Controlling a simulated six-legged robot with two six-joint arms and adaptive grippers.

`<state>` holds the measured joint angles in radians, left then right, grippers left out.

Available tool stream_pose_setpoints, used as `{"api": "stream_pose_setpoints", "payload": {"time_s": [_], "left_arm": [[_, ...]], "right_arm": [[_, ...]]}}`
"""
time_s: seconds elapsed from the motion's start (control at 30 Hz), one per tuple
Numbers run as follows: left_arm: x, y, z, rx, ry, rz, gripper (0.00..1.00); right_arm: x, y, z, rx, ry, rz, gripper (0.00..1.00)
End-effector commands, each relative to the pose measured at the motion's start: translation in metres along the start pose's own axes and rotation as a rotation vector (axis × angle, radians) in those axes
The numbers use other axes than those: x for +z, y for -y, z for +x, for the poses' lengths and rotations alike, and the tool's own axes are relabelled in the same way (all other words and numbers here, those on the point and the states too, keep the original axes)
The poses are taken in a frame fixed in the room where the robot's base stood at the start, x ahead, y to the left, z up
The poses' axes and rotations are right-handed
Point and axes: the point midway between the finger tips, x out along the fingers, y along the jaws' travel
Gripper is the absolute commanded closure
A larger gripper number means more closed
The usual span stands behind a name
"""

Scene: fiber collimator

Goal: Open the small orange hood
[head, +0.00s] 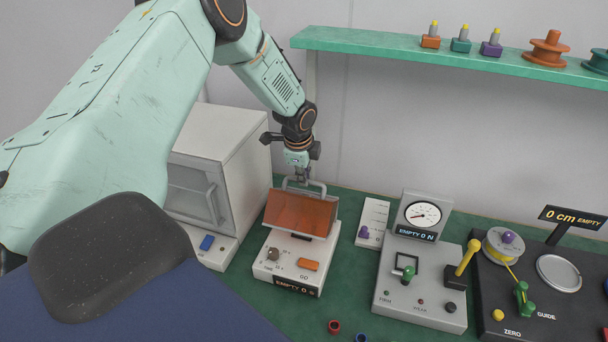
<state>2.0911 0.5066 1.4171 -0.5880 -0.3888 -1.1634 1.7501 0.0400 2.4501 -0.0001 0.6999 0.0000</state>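The small orange hood (298,214) sits on a white device (262,264) with a knob, an orange button and a display reading "EMPTY 0 s". A grey bar handle (318,186) is at the hood's top edge. My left gripper (299,177) points down right at this handle, with its fingertips overlapping the bar. I cannot tell whether the fingers grip the bar or only touch it. How far the hood is raised is not clear from here. My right gripper is not in view.
A white cabinet (240,150) with a blue button stands close left of the hood. A grey gauge device (421,291) and a black fiber station (555,300) stand to the right. A green shelf (390,45) with spools hangs behind. Small rings (334,326) lie in front.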

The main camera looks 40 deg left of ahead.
Motion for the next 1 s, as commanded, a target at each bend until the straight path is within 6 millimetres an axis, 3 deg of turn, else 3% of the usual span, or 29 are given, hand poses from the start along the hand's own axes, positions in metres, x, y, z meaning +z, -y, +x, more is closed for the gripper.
{"api": "stream_pose_setpoints", "payload": {"time_s": [0.1,1.0], "left_arm": [[-0.0002,0.0004,0.0,-0.002,-0.001,0.0,1.0],[-0.0001,0.0018,0.0001,-0.001,-0.001,-0.001,1.0]], "right_arm": [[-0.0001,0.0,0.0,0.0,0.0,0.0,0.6],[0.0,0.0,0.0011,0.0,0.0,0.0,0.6]]}}
